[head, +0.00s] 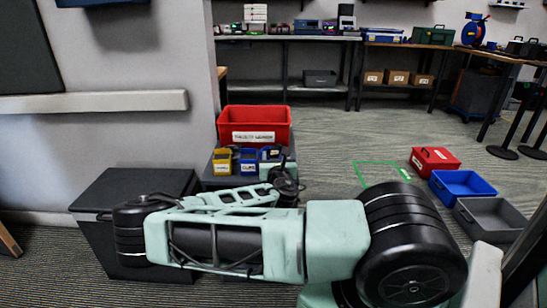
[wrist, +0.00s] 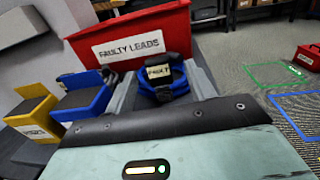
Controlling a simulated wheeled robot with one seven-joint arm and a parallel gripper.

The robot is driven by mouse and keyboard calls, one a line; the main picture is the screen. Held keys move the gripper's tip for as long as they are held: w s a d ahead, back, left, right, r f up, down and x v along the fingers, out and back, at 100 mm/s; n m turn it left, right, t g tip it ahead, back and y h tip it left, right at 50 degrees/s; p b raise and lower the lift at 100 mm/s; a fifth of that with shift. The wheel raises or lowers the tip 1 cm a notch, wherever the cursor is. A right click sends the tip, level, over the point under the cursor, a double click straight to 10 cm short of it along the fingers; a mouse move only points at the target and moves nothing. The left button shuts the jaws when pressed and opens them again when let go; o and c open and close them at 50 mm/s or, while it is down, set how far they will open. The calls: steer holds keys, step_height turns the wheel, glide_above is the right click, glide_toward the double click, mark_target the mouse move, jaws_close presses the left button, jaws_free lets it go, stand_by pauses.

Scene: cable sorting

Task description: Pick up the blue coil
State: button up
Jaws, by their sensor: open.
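The blue coil (wrist: 171,92) is in the wrist view, with dark bands and a white tag reading "FAULT". It is in front of the red bin. My gripper (wrist: 162,92) is open, with one grey finger to the left of the coil and one to the right. I cannot tell whether either finger touches it. The coil's lower part is hidden behind my gripper's body. In the head view, my gripper's end is by the small bins, and the coil is hard to make out there.
A red bin (head: 254,122) labelled "FAULTY LEADS" stands behind. A yellow bin (wrist: 33,112) and a blue bin (wrist: 84,100) stand to the left of the coil. A red box (head: 434,161), blue tray (head: 461,185) and grey tray (head: 490,218) are on the floor at right.

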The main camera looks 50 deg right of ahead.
mark_target(275, 152)
steer(key=shift+x, duration=1.8)
steer(key=c, duration=1.1)
steer(key=shift+c, duration=0.2)
